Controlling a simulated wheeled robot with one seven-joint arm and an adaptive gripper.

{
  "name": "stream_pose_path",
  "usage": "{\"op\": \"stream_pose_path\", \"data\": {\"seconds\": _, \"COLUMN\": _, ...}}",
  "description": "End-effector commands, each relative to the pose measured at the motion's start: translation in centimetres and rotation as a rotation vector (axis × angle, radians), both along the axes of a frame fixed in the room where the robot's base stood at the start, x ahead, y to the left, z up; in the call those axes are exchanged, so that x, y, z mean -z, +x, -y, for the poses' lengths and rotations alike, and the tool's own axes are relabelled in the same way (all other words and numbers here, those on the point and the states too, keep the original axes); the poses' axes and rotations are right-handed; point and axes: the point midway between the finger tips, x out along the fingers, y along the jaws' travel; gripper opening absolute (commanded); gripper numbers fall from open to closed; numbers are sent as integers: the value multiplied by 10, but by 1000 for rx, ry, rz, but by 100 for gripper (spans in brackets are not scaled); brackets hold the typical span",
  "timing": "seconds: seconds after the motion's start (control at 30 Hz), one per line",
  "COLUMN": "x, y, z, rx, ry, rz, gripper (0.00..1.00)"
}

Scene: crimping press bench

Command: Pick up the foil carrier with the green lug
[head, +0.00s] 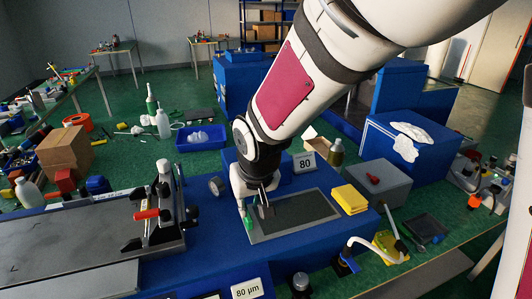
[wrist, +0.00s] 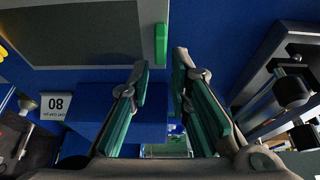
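The foil carrier (head: 292,212) is a flat dark plate with a pale border, lying on the blue bench top. Its green lug (head: 248,221) stands at the carrier's left edge. In the wrist view the carrier (wrist: 75,32) fills the top left, with the green lug (wrist: 160,44) on its right edge. My gripper (head: 254,206) hangs over the left edge of the carrier, close to the lug. In the wrist view my gripper (wrist: 160,70) is open, its two fingers apart and nothing between the tips. The lug shows in line with the gap, seemingly just beyond the tips.
Yellow pads (head: 349,199) and a grey box (head: 372,184) sit to the right. An 80 µm label (head: 247,289) is in front.

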Motion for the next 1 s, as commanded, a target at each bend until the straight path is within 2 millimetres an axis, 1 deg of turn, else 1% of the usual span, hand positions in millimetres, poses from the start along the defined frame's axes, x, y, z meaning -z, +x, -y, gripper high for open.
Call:
{"op": "stream_pose_path", "data": {"seconds": 0.03, "x": 8, "y": 3, "z": 0, "rx": 1, "ry": -3, "rz": -2, "gripper": 18}}
{"op": "stream_pose_path", "data": {"seconds": 0.1, "x": 14, "y": 5, "z": -1, "rx": 1, "ry": -1, "rz": -1, "gripper": 18}}
{"op": "stream_pose_path", "data": {"seconds": 0.27, "x": 21, "y": 8, "z": -2, "rx": 2, "ry": 0, "rz": -1, "gripper": 18}}
{"op": "stream_pose_path", "data": {"seconds": 0.5, "x": 53, "y": 18, "z": -5, "rx": 1, "ry": -1, "rz": -2, "gripper": 18}}
{"op": "stream_pose_path", "data": {"seconds": 0.6, "x": 62, "y": 23, "z": -6, "rx": 0, "ry": -1, "rz": -1, "gripper": 18}}
{"op": "stream_pose_path", "data": {"seconds": 0.7, "x": 66, "y": 25, "z": -7, "rx": 1, "ry": 0, "rz": 0, "gripper": 18}}
{"op": "stream_pose_path", "data": {"seconds": 0.9, "x": 66, "y": 24, "z": -7, "rx": 1, "ry": 1, "rz": 1, "gripper": 18}}
{"op": "stream_pose_path", "data": {"seconds": 0.93, "x": 66, "y": 24, "z": -7, "rx": 1, "ry": 1, "rz": 1, "gripper": 16}}
{"op": "stream_pose_path", "data": {"seconds": 0.97, "x": 66, "y": 24, "z": -7, "rx": 1, "ry": 1, "rz": 1, "gripper": 9}}
{"op": "stream_pose_path", "data": {"seconds": 1.0, "x": 66, "y": 24, "z": -7, "rx": 1, "ry": 1, "rz": 1, "gripper": 0}}
